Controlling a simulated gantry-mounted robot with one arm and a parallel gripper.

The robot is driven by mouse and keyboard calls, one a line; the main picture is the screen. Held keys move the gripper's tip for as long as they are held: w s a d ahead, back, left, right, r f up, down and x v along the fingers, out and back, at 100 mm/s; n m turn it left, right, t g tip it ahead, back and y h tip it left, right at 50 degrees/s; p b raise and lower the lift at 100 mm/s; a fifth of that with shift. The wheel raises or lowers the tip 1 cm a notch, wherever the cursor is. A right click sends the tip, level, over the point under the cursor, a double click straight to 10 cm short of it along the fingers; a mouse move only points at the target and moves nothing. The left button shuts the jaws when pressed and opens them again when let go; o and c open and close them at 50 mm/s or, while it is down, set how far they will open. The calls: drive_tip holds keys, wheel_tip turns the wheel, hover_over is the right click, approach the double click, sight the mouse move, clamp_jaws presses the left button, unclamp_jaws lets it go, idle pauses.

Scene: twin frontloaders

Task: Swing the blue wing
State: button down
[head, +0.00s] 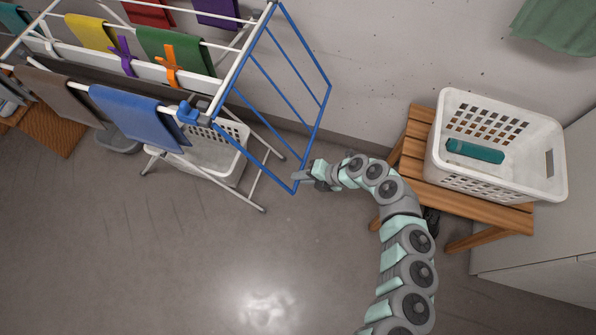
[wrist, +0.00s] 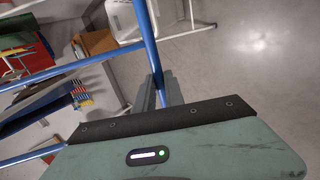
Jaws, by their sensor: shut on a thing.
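The blue wing (head: 313,138) is a frame of blue tubes with crossbars, hinged at the right end of the white drying rack (head: 240,64). It hangs out slanting down toward the floor. My gripper (head: 301,178) is shut on the blue wing's lower outer corner. In the wrist view, the blue tube (wrist: 147,42) runs down to between my gripper's grey fingers (wrist: 158,92). The exact contact is partly hidden by the fingers and the gripper body.
A blue towel (head: 137,115) and other cloths hang on the rack. A white basket (head: 205,155) stands under it. To the right, a wooden bench (head: 415,130) bears a white laundry basket (head: 500,185) with a teal item (head: 474,151). The floor in front is clear.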

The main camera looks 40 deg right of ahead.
drive_tip(key=shift+s+d+f+p+v, duration=0.1)
drive_tip(key=shift+p+v, duration=0.2)
drive_tip(key=shift+v, duration=0.6)
drive_tip(key=shift+s+d+f+p+v, duration=0.15)
drive_tip(key=shift+p+v, duration=0.15)
drive_tip(key=shift+v, duration=0.6)
drive_tip(key=shift+f+p+v, duration=0.1)
drive_tip(key=shift+p+v, duration=0.2)
drive_tip(key=shift+v, duration=0.6)
drive_tip(key=shift+r, duration=0.1)
drive_tip(key=p+v, duration=0.5)
drive_tip(key=v, duration=0.1)
drive_tip(key=shift+d, duration=0.1)
